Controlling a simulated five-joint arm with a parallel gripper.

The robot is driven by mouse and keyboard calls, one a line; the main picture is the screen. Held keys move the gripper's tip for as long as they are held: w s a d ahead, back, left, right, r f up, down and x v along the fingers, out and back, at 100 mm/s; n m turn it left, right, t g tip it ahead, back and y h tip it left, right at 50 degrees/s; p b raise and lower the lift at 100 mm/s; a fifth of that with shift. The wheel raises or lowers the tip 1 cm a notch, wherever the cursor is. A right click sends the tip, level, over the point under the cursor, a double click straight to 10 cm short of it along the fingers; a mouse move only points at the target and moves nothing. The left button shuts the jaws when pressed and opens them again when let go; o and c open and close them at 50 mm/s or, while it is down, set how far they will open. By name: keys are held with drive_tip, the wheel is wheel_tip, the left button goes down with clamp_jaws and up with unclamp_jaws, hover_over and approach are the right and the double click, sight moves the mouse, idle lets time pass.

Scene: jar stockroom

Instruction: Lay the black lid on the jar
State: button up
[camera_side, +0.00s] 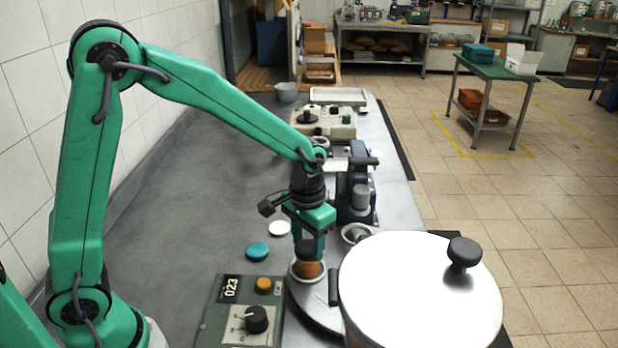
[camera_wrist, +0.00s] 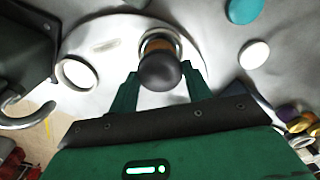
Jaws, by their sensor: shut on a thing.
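My gripper (camera_side: 308,238) points down and is shut on the black lid (camera_side: 305,250). In the wrist view the black lid (camera_wrist: 160,73) sits between the two fingers of my gripper (camera_wrist: 161,80). The orange-brown jar (camera_side: 308,269) stands upright right below the lid, inside a pale ring. In the wrist view the jar (camera_wrist: 158,44) shows only partly behind the lid. The lid looks over the jar's top, but I cannot tell whether they touch.
A large pot (camera_side: 420,290) with a black knob stands close on the right. A control box (camera_side: 240,310) is at the front left. A teal disc (camera_side: 257,252) and a white disc (camera_side: 279,228) lie left of the jar. The grey bench further left is clear.

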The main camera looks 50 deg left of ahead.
drive_tip(key=shift+f, duration=0.3)
idle(0.9)
drive_tip(key=o, duration=1.4)
drive_tip(key=shift+r, duration=0.15)
drive_tip(key=shift+r, duration=3.35)
